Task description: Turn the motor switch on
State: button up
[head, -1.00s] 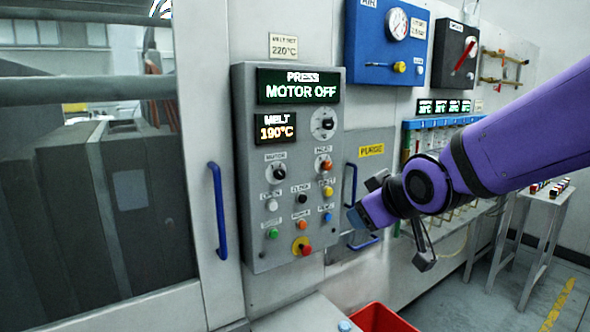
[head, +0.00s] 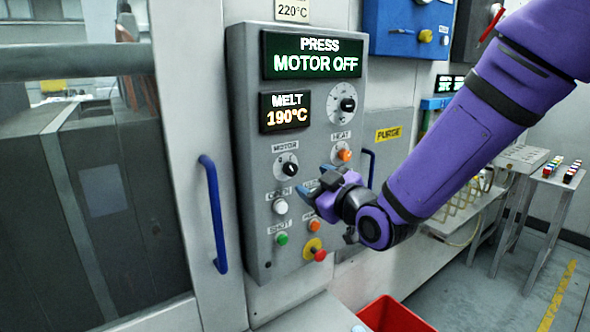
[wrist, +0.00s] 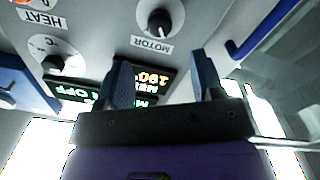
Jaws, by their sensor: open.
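The motor switch (head: 287,168) is a black rotary knob on a white dial under the MOTOR label, on the left of the grey control panel (head: 245,130). The display (head: 312,55) above reads PRESS MOTOR OFF. My gripper (head: 312,190) is open and empty in front of the panel, just below and right of the motor switch, and apart from it as far as I can tell. It hides some buttons in the middle of the panel. In the wrist view the motor switch (wrist: 160,22) shows upside down, beyond and between my open fingers (wrist: 163,80).
The melt display (head: 286,111) reads 190°C. A heat knob (head: 344,155) and a larger dial (head: 347,105) sit right of the motor switch. Lower down are a white button (head: 280,206), a green button (head: 282,239) and a red knob (head: 319,254). A blue handle (head: 215,214) stands to the left.

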aim_at(293, 170)
jog(key=x, duration=0.8)
jog(key=shift+w+a, duration=0.25)
jog(key=shift+w, duration=0.05)
jog(key=c, duration=0.9)
